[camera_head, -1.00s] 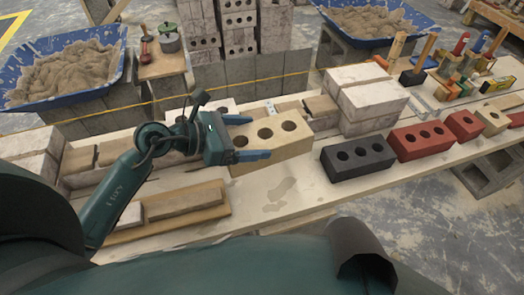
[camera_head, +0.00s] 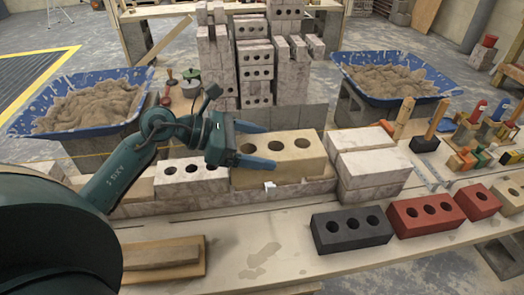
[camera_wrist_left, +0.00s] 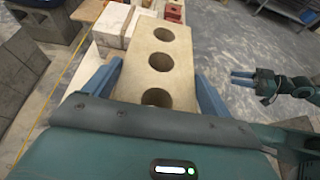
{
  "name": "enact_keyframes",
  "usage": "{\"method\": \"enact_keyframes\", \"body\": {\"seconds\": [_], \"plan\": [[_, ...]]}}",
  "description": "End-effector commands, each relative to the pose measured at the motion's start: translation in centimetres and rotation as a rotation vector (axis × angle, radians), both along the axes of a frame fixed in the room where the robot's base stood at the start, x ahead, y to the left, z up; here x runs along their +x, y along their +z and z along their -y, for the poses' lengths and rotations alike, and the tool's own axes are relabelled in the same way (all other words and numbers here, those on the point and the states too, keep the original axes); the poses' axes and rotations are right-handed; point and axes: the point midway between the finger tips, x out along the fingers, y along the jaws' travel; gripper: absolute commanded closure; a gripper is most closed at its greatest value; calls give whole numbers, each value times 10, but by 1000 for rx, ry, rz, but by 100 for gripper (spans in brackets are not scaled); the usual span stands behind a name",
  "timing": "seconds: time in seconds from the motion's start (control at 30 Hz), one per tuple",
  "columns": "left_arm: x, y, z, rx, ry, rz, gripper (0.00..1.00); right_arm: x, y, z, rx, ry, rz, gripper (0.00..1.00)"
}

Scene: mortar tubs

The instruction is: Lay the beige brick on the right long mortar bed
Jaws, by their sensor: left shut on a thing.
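My left gripper (camera_head: 268,146) is shut on the beige brick (camera_head: 290,162), a long block with three round holes. The brick is level, holes up, over the low pale wall between a white holed brick (camera_head: 192,181) and stacked white blocks (camera_head: 372,165). In the left wrist view the beige brick (camera_wrist_left: 158,65) lies between both blue fingers. The brick covers the part of the wall where the right long mortar bed would show. I cannot tell whether its underside touches. My right gripper (camera_wrist_left: 238,79) shows only in the left wrist view, its fingers apart and empty.
A black brick (camera_head: 351,231) and a red brick (camera_head: 426,214) stand on the bench (camera_head: 270,262) at right. Tools stand farther right. Blue mortar tubs (camera_head: 88,128) (camera_head: 388,100) are behind. The bench front middle is clear. Boards (camera_head: 160,258) lie at front left.

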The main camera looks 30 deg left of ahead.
Motion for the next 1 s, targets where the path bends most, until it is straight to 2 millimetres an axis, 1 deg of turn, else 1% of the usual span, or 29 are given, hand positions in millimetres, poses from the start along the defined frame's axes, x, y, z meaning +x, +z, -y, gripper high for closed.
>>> {"method": "enact_keyframes", "body": {"seconds": [0.03, 0.2, 0.4, 0.5, 0.73, 1.0], "plan": [[11, 2, -8, -8, 10, 11, 88, 0, 0, 0, 0, 1, -6, 64], [40, -17, -30, -7, 16, 11, 88, 1, -1, -2, 0, 6, -13, 64], [67, -40, -52, -12, 15, 11, 88, 0, -2, -5, 2, 12, -27, 64], [77, -49, -60, -14, 13, 12, 88, -1, -4, -5, -1, 14, -36, 64], [89, -63, -69, -19, 7, 15, 88, 1, -6, -5, -1, 14, -42, 64], [91, -75, -72, -19, 6, 16, 88, 3, -7, -5, 0, 12, -29, 64]]}}
